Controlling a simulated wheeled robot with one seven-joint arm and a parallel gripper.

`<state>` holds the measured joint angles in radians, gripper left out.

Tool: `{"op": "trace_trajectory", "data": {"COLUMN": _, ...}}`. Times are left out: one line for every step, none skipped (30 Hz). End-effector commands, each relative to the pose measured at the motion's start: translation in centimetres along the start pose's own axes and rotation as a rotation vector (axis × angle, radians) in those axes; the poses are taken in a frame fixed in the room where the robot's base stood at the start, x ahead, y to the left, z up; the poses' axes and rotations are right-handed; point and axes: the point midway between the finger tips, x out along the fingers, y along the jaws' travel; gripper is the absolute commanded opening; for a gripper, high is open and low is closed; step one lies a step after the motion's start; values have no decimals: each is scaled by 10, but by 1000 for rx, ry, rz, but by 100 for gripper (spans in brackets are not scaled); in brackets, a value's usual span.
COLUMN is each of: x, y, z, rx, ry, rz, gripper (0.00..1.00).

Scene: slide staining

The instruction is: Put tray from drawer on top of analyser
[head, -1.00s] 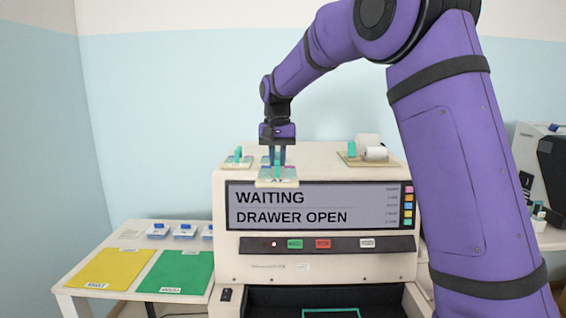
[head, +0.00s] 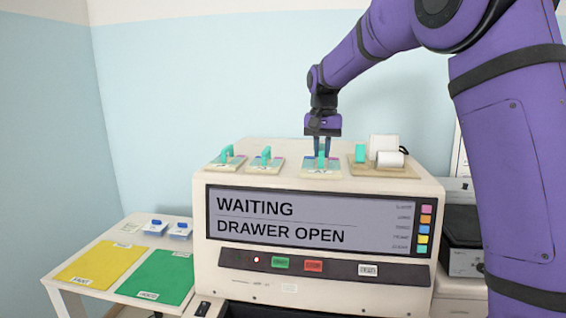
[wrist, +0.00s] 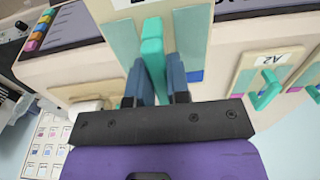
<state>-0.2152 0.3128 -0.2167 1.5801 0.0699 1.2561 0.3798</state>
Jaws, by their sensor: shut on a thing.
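The analyser (head: 225,272) is a cream box; its screen (head: 279,219) reads "WAITING" and "DRAWER OPEN". My gripper (head: 321,154) is shut on the teal handle of a cream tray (head: 320,172) at the front of the analyser's top. I cannot tell whether the tray touches the top or hangs just above it. In the wrist view, my fingers (wrist: 157,82) stand on both sides of the teal handle (wrist: 153,48), and they hide part of the tray. Two similar trays, a far-left tray (head: 225,164) and a nearer tray (head: 264,166), rest on the top to the left.
A wooden board (head: 372,170) with a white roll (head: 390,159) sits right of the held tray. A side table at left carries a yellow mat (head: 88,264), a green mat (head: 157,277) and small blue-and-white boxes (head: 156,227). A dark device (head: 462,240) stands at right.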

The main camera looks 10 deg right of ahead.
Motion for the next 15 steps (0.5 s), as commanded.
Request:
{"op": "trace_trajectory", "data": {"x": 0, "y": -2, "z": -4, "rx": 0, "ry": 0, "rz": 0, "gripper": 0}}
{"op": "trace_trajectory", "data": {"x": 1, "y": -3, "z": -7, "rx": 0, "ry": 0, "rz": 0, "gripper": 0}}
{"op": "trace_trajectory", "data": {"x": 2, "y": -5, "z": -13, "rx": 0, "ry": 0, "rz": 0, "gripper": 0}}
{"op": "trace_trajectory", "data": {"x": 3, "y": -7, "z": -18, "rx": 0, "ry": -1, "rz": 1, "gripper": 0}}
{"op": "trace_trajectory", "data": {"x": 3, "y": -9, "z": -24, "rx": 0, "ry": 0, "rz": 1, "gripper": 0}}
{"op": "trace_trajectory", "data": {"x": 5, "y": -12, "z": -32, "rx": 0, "ry": 0, "rz": 1, "gripper": 0}}
{"op": "trace_trajectory", "data": {"x": 5, "y": -14, "z": -38, "rx": 0, "ry": 1, "rz": 1, "gripper": 0}}
{"op": "trace_trajectory", "data": {"x": 6, "y": -16, "z": -44, "rx": 0, "ry": 0, "rz": 2, "gripper": 0}}
{"op": "trace_trajectory", "data": {"x": 6, "y": -18, "z": -52, "rx": 0, "ry": 0, "rz": 2, "gripper": 0}}
{"op": "trace_trajectory", "data": {"x": 7, "y": -20, "z": -58, "rx": 1, "ry": 0, "rz": 1, "gripper": 0}}
{"op": "trace_trajectory", "data": {"x": 7, "y": -22, "z": -63, "rx": 1, "ry": 1, "rz": 1, "gripper": 0}}
{"op": "trace_trajectory", "data": {"x": 8, "y": -25, "z": -71, "rx": 1, "ry": 0, "rz": 1, "gripper": 0}}
{"op": "trace_trajectory", "data": {"x": 9, "y": -27, "z": -76, "rx": 1, "ry": 0, "rz": 1, "gripper": 0}}
{"op": "trace_trajectory", "data": {"x": 9, "y": -29, "z": -82, "rx": 1, "ry": 0, "rz": 1, "gripper": 0}}
{"op": "trace_trajectory", "data": {"x": 10, "y": -31, "z": -90, "rx": 1, "ry": 2, "rz": 0, "gripper": 0}}
